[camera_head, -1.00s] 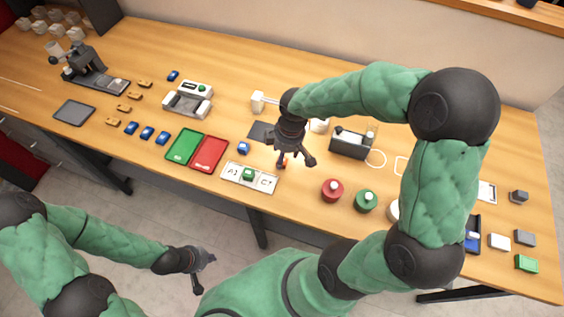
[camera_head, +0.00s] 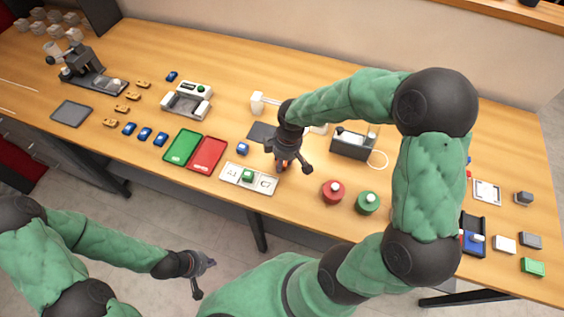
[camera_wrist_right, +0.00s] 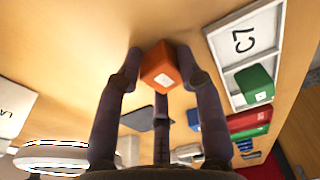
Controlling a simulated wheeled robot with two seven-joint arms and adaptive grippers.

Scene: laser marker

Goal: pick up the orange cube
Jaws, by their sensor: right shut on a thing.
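The orange cube (camera_wrist_right: 162,68) sits between the fingertips of my right gripper (camera_wrist_right: 160,72) in the right wrist view. In the head view, my right gripper (camera_head: 286,168) points down over the table's front part, and only slivers of the cube (camera_head: 280,164) show between its dark fingers. I cannot tell whether the cube touches the table. My right gripper is shut on it. My left gripper (camera_head: 205,278) hangs empty in front of the table, its fingers spread.
A white tray (camera_head: 232,180) with lettered cells holds a green cube (camera_head: 248,175), just left of my right gripper. A blue cube (camera_head: 243,148) lies behind the tray. A red button (camera_head: 333,191) and a green one (camera_head: 367,202) stand to the right. Red and green mats lie farther left.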

